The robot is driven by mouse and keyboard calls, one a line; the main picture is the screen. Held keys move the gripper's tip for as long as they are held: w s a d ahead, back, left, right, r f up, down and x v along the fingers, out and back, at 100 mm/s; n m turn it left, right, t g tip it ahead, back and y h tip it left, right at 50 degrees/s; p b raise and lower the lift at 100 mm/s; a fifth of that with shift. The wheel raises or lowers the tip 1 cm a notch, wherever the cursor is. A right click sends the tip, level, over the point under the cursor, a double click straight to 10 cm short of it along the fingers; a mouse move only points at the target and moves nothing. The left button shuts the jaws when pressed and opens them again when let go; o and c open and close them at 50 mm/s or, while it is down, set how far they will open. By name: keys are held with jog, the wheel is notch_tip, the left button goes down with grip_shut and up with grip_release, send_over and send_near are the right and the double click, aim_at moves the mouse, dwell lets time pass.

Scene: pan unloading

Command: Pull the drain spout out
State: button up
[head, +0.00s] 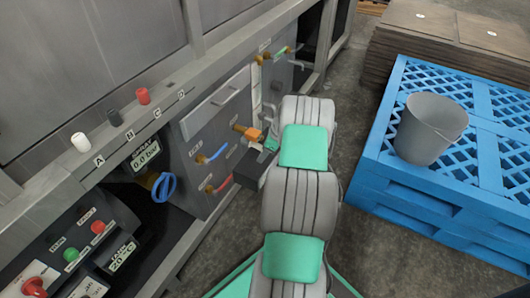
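A machine front panel (205,127) carries several valves and fittings. A brass fitting with an orange block (252,134) sticks out near its right side. A small grey bent pipe (297,64) shows further right, by a brass valve with a green handle (280,53). I cannot tell which fitting is the drain spout; the small labels are unreadable. My arm reaches up from the bottom, its end close to the panel beside the orange block. A dark block there and a small green piece may belong to my gripper. The fingers are not clearly visible, and the arm hides part of the panel.
A blue-handled valve (212,155) and a red-handled valve (218,185) sit on the panel. A control box with buttons (75,250) is at lower left. A grey bucket (430,130) stands on a blue pallet (420,215) at right. A floor strip separates pallet and machine.

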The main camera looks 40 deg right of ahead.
grip_shut()
dwell(0.8)
